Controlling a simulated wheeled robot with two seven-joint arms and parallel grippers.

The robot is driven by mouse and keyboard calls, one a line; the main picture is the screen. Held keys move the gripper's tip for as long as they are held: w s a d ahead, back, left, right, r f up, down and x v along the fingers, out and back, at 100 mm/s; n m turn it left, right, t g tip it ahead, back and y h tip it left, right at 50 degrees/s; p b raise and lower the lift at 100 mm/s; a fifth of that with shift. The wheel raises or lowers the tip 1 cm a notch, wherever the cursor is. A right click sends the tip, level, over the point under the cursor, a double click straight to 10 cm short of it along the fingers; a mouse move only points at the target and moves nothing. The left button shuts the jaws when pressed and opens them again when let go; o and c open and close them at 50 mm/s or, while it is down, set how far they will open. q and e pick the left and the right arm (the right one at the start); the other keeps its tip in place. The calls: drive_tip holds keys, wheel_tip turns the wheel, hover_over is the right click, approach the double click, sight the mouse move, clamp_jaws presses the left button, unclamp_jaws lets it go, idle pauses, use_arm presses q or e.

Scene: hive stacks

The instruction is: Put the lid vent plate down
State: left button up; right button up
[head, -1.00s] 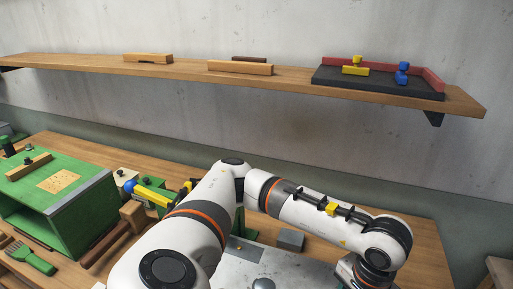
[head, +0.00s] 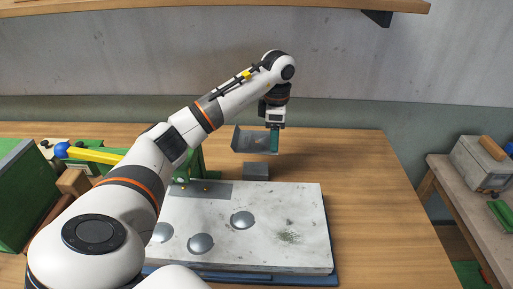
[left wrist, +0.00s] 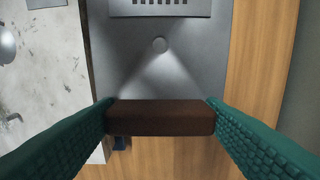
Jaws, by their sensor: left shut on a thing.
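The lid vent plate, a grey metal sheet with a slotted strip, is in my left gripper. In the head view the plate (head: 248,140) hangs above the table, beyond the pale panel. My left gripper (head: 274,140) is at its right side. In the left wrist view the teal fingers (left wrist: 160,118) are shut on a brown bar (left wrist: 160,124) at the near edge of the plate (left wrist: 155,70). The slotted strip is at the top of that view. I cannot tell how far the plate is above the table. My right gripper is not in view.
A small grey block (head: 256,171) sits just below the plate, at the far edge of the pale stained panel (head: 285,230) with metal domes. A green bracket (head: 192,165) stands left. Wooden table (head: 365,190) is bare on the right. A side table (head: 465,185) stands farther right.

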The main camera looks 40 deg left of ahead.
use_arm(q)
wheel_tip(320, 180, down, 10)
drive_tip(key=shift+a+r+p, duration=0.1)
drive_tip(key=shift+a+p, duration=0.05)
drive_tip(key=shift+p, duration=0.8)
drive_tip(key=shift+f, duration=0.25)
drive_tip(key=o, duration=1)
drive_tip(key=shift+r, duration=0.1)
wheel_tip(320, 180, up, 12)
drive_tip(key=shift+r+b, duration=0.1)
drive_tip(key=shift+b, duration=1.1)
